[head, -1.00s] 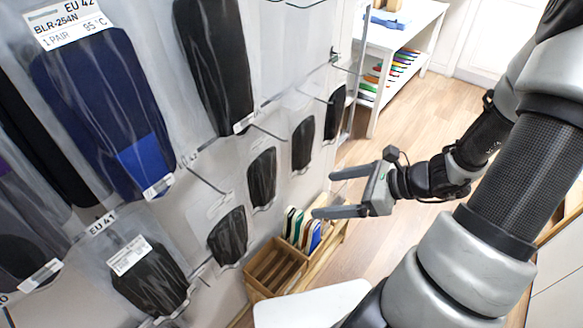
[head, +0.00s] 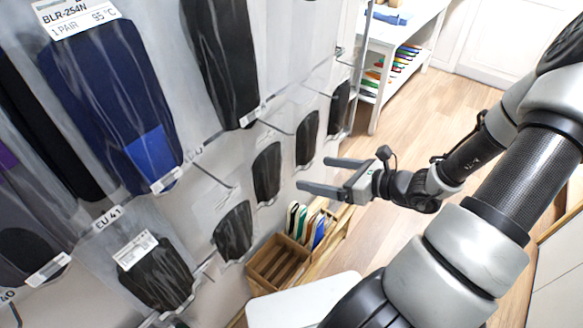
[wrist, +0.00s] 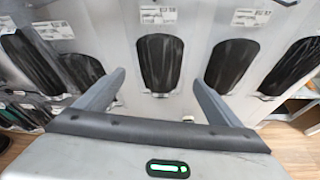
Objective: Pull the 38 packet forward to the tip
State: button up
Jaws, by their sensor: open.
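In the wrist view, a clear packet with a dark insole hangs straight ahead, and its small white label seems to read EU 38 (wrist: 158,62). It hangs beyond and between my fingertips, untouched. My gripper (head: 314,173) is open and empty, its two fingers pointing at the packet wall with a gap left; it also shows in the wrist view (wrist: 155,85). In the head view the small packets' labels are not readable, so I cannot tell which of them is the 38.
A neighbouring packet (wrist: 231,64) hangs close on the right in the wrist view. The EU 41 packet (head: 155,276) and a large blue one (head: 105,95) hang at left on wire hooks. A wooden box (head: 278,262) stands below. Open floor lies right.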

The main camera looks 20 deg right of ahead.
aim_at(273, 166)
jog(key=x, duration=1.4)
jog(key=shift+w+a+f, duration=0.15)
jog(key=shift+w+a, duration=0.1)
